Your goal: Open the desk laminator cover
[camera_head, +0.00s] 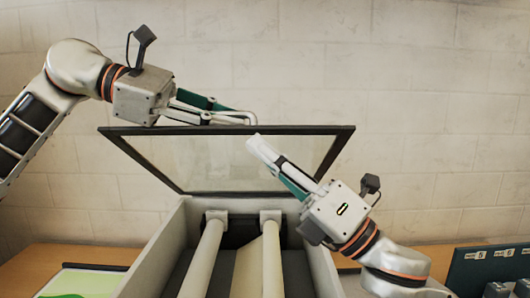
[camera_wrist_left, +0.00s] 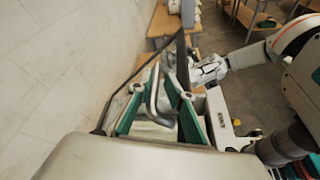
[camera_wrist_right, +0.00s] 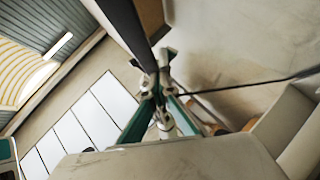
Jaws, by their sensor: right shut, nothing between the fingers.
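The laminator (camera_head: 163,246) stands at bottom centre in the head view, its rollers exposed. Its cover, a clear panel in a dark frame (camera_head: 333,154), is raised and slants up behind the rollers. My left gripper (camera_head: 252,118) is at the cover's top edge; whether it touches is unclear. Its fingers look apart in the left wrist view (camera_wrist_left: 168,85), near the dark frame (camera_wrist_left: 121,87). My right gripper (camera_head: 255,142) is shut and empty, in front of the panel and below the top edge. The right wrist view shows its fingertips (camera_wrist_right: 158,85) close to the dark frame (camera_wrist_right: 126,25).
Two long rollers (camera_head: 204,258) lie in the open body. A green-and-white sheet or tray (camera_head: 82,281) lies on the wooden desk (camera_head: 50,254) at left. A dark labelled holder (camera_head: 492,262) stands at far right. A pale wall (camera_head: 400,80) rises behind.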

